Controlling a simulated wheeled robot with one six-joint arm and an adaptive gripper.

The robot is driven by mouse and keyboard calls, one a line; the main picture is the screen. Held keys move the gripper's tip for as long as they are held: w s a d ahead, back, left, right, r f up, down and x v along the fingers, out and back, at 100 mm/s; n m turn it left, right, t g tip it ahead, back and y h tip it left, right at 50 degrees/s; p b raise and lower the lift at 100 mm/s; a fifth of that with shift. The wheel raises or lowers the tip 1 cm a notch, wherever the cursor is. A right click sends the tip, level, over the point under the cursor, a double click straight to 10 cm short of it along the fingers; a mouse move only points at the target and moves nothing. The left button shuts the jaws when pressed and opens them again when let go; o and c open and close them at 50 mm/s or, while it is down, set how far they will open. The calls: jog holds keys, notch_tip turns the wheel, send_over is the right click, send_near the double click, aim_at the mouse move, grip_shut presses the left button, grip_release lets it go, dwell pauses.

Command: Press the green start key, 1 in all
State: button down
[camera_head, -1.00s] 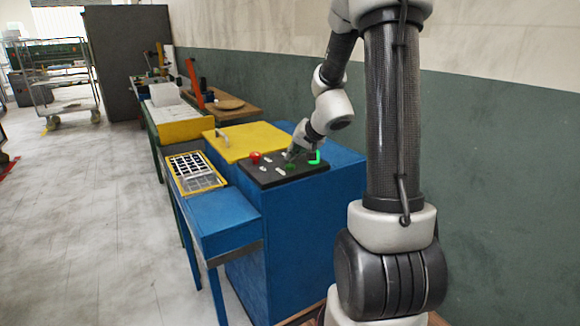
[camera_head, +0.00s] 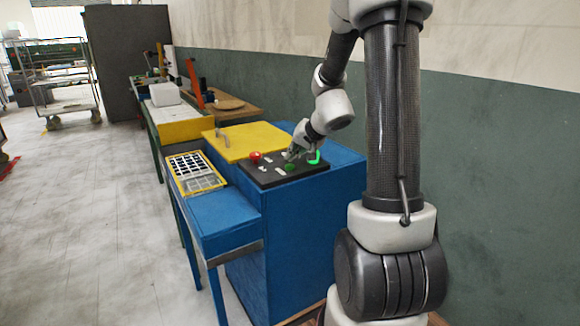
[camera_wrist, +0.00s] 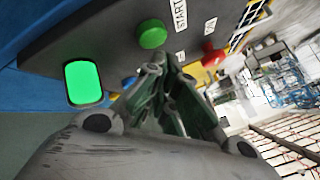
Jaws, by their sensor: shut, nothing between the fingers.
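The green start key (camera_wrist: 152,34) is a round green button on the dark control panel, beside a white START label (camera_wrist: 180,14). In the head view the key (camera_head: 290,167) is a small dark green spot near the panel's front edge. My gripper (camera_head: 290,156) is over the panel, close to the key. In the wrist view my gripper (camera_wrist: 160,68) is shut and empty, its fingertips just below the key in the picture. I see no clear contact, and cannot judge the gap. A bright green lit rectangle (camera_wrist: 83,82) is left of the fingers.
A red mushroom button (camera_head: 255,156) stands at the panel's left corner, with white labels nearby. The panel (camera_head: 262,178) sits on a blue cabinet (camera_head: 300,235). A yellow lid (camera_head: 245,140) lies behind it, and a yellow-framed tray (camera_head: 196,172) is to the left.

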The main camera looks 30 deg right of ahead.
jog(key=shift+f, duration=0.15)
jog(key=shift+f, duration=0.25)
jog(key=shift+f, duration=0.5)
dwell(0.8)
jog(key=shift+r, duration=0.95)
